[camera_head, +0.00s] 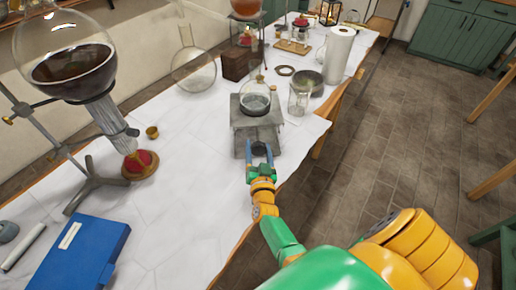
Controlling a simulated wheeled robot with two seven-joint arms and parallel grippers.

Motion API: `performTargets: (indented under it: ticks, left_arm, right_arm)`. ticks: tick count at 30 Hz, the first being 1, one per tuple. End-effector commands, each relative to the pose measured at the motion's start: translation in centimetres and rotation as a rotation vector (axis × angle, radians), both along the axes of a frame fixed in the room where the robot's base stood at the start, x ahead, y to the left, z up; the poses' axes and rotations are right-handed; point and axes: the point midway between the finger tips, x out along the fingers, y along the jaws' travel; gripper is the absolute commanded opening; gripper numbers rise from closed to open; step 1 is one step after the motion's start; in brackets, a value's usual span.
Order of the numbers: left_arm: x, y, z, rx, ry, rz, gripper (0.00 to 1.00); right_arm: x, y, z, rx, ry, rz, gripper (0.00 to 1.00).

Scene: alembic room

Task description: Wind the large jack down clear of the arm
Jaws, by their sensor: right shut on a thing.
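A grey jack (243,120) stands on the white-topped table near its right edge, with a small flask (256,102) of dark liquid on its top plate. My right gripper (260,150) is at the near side of the jack, shut on the dark knob (260,148) at its front. At the left, a large round flask (75,70) of dark brown liquid is held above a red-and-brown burner (139,163) by a metal stand (95,180). My left gripper is not in view.
A blue book (82,255) lies at the near left. An empty round flask (193,68), a wooden block (236,64), a glass jar (300,98) and a paper towel roll (338,55) stand beyond or beside the jack. The table between book and jack is clear.

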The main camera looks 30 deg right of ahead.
Motion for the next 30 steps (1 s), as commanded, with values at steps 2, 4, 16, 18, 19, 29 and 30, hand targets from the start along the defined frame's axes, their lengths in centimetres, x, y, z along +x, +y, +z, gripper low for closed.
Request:
performTargets:
  ticks: [2, 4, 16, 18, 19, 29, 30]
  left_arm:
    - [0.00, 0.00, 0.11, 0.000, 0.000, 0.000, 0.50]
    - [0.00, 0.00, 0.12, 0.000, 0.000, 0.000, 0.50]
    - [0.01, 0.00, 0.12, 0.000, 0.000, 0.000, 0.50]
    - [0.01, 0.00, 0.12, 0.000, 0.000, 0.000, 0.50]
    - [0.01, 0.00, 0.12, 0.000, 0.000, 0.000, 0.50]
    - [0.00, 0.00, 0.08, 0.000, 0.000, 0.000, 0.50]
    - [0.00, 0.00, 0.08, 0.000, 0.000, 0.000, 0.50]
  right_arm:
    - [0.16, -0.15, 0.55, -0.020, -0.004, -0.004, 0.10]
    - [0.16, -0.15, 0.53, -0.029, 0.001, -0.004, 0.10]
    - [0.16, -0.12, 0.49, -0.039, 0.007, -0.002, 0.10]
    - [0.16, -0.13, 0.48, -0.039, 0.007, -0.002, 0.10]
    - [0.16, -0.12, 0.49, -0.039, 0.007, -0.002, 0.71]
    - [0.06, -0.04, 0.15, -0.034, 0.015, 0.000, 0.96]
    - [0.05, -0.04, 0.13, -0.034, 0.015, 0.000, 0.96]
